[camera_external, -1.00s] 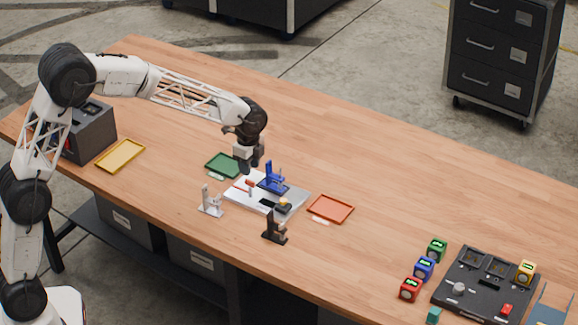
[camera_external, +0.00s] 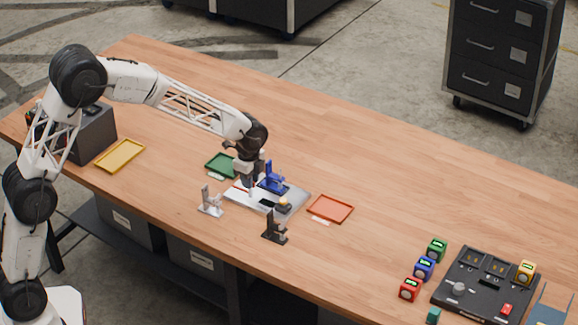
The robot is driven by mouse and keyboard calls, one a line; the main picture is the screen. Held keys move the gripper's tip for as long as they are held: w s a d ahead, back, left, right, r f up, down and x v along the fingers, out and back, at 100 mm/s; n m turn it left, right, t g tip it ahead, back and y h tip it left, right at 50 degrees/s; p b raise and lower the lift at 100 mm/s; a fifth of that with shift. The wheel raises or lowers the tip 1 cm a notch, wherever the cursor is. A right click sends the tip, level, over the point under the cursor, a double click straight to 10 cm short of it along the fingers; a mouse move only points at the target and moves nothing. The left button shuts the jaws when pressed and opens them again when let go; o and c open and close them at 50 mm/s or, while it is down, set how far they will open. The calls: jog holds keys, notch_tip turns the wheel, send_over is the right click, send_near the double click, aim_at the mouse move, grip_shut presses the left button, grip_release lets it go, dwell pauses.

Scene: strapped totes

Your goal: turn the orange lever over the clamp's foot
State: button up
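A light metal plate (camera_external: 296,191) lies mid-table with a blue clamp (camera_external: 271,182) standing on it. A small red-orange bar (camera_external: 238,185) shows at the plate's left part; it may be the orange lever, but it is too small to be sure. The clamp's foot cannot be made out. My gripper (camera_external: 251,183) points down over the plate's left part, beside the bar and left of the blue clamp. It hides part of both bar and plate. Whether its fingers are apart, or touch the bar, cannot be told.
A white clamp (camera_external: 210,204) and a black clamp (camera_external: 274,230) stand in front of the plate. A green tray (camera_external: 222,164), an orange-red tray (camera_external: 331,208) and a yellow tray (camera_external: 120,156) lie around it. A dark panel (camera_external: 478,285) stands far right.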

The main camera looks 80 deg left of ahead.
grip_shut()
jog(key=shift+m, duration=0.3)
jog(key=m, duration=0.7)
jog(key=shift+m, duration=0.4)
jog(key=m, duration=0.4)
jog(key=shift+m, duration=0.3)
jog(key=m, duration=0.5)
jog(key=shift+r, duration=0.1)
